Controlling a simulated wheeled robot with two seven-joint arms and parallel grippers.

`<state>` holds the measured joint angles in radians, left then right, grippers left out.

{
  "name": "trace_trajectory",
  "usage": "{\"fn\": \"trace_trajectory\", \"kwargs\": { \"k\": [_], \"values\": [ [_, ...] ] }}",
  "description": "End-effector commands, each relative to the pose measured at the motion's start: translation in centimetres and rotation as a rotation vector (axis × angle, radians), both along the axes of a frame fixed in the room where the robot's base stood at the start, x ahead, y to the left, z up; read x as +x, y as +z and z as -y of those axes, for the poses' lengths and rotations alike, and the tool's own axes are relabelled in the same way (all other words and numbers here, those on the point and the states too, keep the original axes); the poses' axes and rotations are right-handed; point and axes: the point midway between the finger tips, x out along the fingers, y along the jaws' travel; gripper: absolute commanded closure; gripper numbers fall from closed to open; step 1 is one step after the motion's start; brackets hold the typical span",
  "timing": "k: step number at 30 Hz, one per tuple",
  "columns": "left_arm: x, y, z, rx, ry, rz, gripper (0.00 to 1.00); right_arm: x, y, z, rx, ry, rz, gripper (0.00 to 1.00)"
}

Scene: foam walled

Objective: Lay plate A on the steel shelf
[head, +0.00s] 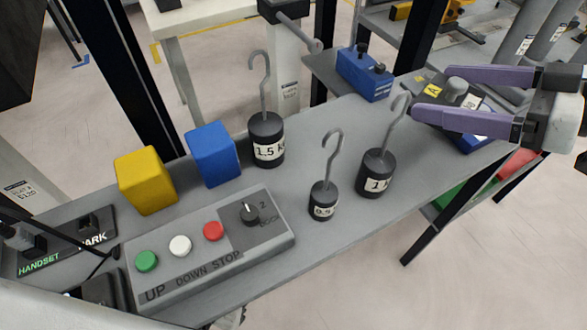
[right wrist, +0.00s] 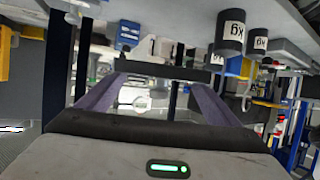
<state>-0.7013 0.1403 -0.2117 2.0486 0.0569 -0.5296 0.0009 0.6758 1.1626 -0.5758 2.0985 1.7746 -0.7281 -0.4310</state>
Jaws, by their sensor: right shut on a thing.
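My right gripper (head: 427,94) comes in from the right with two purple fingers. It is shut on a dark plate-like piece with a yellow mark (head: 432,88), which has a grey round knob on or beside it. In the right wrist view a dark bar (right wrist: 160,71) spans the fingertips (right wrist: 163,78). I cannot read a letter A on it. The grey shelf top (head: 300,262) lies below and left of the gripper, and the held piece is over its right end. Whether it touches the surface cannot be told. My left gripper is not in view.
Hooked weights of 1.5 kg (head: 267,140), 0.5 (head: 322,203) and 1 kg (head: 375,174) stand on the top, the last close to my fingers. Yellow (head: 146,181) and blue (head: 213,154) blocks and a button box (head: 205,250) fill the left. Free room lies right of the 1 kg weight.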

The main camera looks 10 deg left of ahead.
Motion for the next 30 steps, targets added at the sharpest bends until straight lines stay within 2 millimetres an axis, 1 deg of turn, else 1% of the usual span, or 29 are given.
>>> {"fn": "trace_trajectory", "kwargs": {
  "k": [1, 3, 8, 10, 15, 18, 23, 30],
  "values": [
    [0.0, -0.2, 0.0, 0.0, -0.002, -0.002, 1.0, 0.0, -0.2, -0.5, 0.007, 0.009, 0.008, 0.72],
    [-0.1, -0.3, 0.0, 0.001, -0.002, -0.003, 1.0, -0.1, -0.6, -0.9, 0.006, 0.018, 0.01, 0.72],
    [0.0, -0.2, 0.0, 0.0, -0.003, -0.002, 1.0, -0.1, -0.8, -1.1, 0.004, 0.022, 0.011, 0.72],
    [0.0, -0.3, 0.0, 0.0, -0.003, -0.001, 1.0, -0.1, -1.2, -1.0, 0.004, 0.022, 0.008, 0.72],
    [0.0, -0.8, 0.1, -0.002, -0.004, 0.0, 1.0, -0.1, -3.8, -1.0, 0.004, 0.02, 0.004, 0.72],
    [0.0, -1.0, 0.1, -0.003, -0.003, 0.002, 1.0, -0.1, -5.1, -1.0, 0.005, 0.02, 0.006, 0.72],
    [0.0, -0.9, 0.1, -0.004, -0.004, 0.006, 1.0, -0.1, -6.1, -1.0, 0.005, 0.02, 0.007, 0.72],
    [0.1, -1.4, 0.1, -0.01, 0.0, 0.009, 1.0, -0.1, -9.5, -1.0, 0.006, 0.02, 0.006, 0.72]
  ]
}}
